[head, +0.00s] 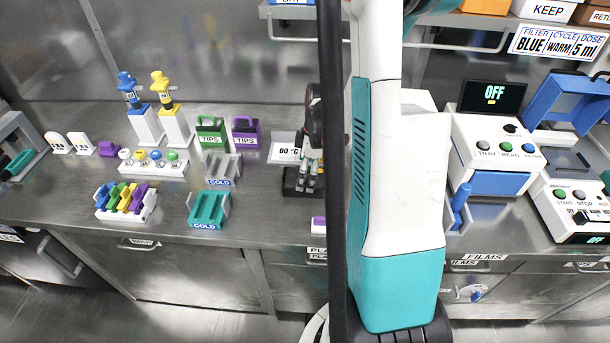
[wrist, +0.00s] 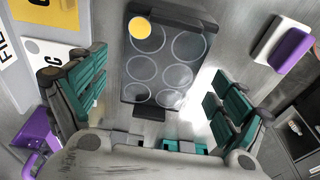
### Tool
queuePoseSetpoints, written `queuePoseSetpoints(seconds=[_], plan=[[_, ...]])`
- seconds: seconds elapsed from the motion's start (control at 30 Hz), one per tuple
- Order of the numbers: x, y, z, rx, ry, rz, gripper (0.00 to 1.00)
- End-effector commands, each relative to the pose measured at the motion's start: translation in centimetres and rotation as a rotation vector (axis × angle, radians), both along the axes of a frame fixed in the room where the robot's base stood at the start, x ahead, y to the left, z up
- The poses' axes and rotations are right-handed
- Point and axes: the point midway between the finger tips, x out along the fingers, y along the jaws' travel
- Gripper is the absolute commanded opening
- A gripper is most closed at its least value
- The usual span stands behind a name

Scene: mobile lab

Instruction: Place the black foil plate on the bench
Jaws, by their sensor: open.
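A dark rectangular plate (wrist: 163,108) with six round wells shows in the wrist view, with black tabs at both ends. One corner well is yellow and the others look grey and glassy. It appears to lie flat on the steel bench (wrist: 232,75), which also spans the head view (head: 265,215). I take it for the black foil plate. My gripper (wrist: 158,78) is open, with teal-padded fingers on either side of the plate and visible gaps to it. In the head view my arm hides the gripper and the plate.
A white and purple block (wrist: 284,43) lies right of the plate in the wrist view. In the head view, pipettes (head: 145,110), tip boxes (head: 212,132) and cold racks (head: 209,207) stand left of my arm. A device reading OFF (head: 493,150) stands to the right.

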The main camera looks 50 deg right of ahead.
Motion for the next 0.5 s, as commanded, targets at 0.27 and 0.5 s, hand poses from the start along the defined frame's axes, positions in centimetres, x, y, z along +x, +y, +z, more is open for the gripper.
queuePoseSetpoints(seconds=[0.27,0.5], plan=[[-0.7,-0.5,6.1,0.000,0.000,0.001,0.91],[-1.0,-0.9,8.6,0.000,0.000,0.000,0.91]])
